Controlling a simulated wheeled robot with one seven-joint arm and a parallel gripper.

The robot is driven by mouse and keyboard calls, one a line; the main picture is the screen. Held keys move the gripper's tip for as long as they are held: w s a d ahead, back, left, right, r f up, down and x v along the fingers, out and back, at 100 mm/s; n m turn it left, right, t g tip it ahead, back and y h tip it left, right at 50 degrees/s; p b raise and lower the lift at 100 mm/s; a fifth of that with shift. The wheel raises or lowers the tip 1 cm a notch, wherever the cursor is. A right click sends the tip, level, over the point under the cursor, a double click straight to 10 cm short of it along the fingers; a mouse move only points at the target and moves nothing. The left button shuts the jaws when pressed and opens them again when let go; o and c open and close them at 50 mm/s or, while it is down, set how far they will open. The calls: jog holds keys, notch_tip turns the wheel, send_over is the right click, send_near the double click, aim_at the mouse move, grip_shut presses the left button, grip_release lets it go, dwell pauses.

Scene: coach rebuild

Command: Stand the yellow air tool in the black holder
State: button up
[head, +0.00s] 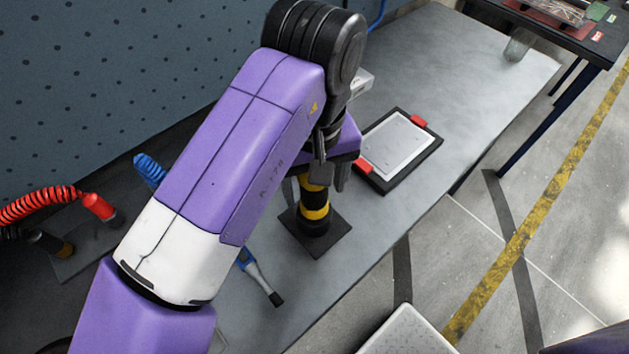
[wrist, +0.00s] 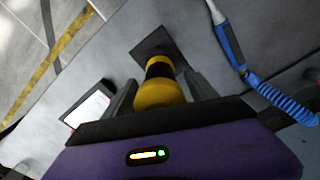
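The yellow air tool (head: 315,211), banded yellow and black, stands upright at the black holder (head: 331,240), which has a flat square base on the grey bench. The tool's lower end is hidden in or behind the holder's dark collar; how deep it sits I cannot tell. In the wrist view, the tool (wrist: 159,95) lies between my fingers, with the holder (wrist: 150,45) beyond it. My gripper (wrist: 161,78) straddles the upper part of the tool with its fingers apart. Small gaps seem to show beside the tool, so it looks open. The tool's top is hidden by my wrist in the head view.
A black-framed tablet with red corners (head: 405,145) lies right of the holder. A blue tool (head: 260,277) with a coiled blue hose (head: 149,171) lies to its left. A red tool with a coiled hose (head: 98,206) is far left.

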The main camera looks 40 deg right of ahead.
jog(key=shift+r, duration=3.9)
jog(key=shift+s, duration=0.1)
